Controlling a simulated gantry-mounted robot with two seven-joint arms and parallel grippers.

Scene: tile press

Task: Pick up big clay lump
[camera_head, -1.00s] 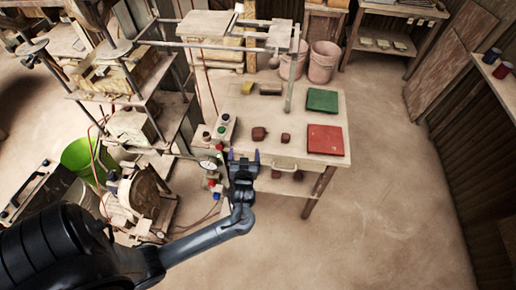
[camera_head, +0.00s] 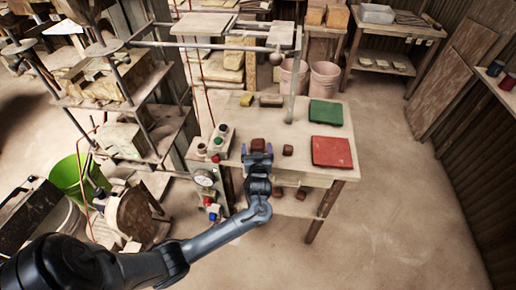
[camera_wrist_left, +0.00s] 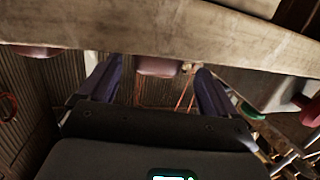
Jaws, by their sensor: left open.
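The big clay lump (camera_head: 257,144) is a reddish-brown block on the near part of the table, left of a smaller clay lump (camera_head: 288,150). My left gripper (camera_head: 257,152) is open at the table's near edge, its purple-blue fingertips just in front of the big lump. In the left wrist view, which looks upside down, the big lump (camera_wrist_left: 158,67) shows between the two fingers, beyond the table edge and partly hidden by it. The small lump (camera_wrist_left: 35,52) shows at the left there. I cannot tell whether a fingertip touches the big lump. My right gripper is not in view.
A control box (camera_head: 221,142) with buttons stands left of the gripper. A green tile (camera_head: 325,112) and a red tile (camera_head: 332,152) lie on the table's right side. A thin upright post (camera_head: 291,95) stands behind the lumps. The floor to the right is clear.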

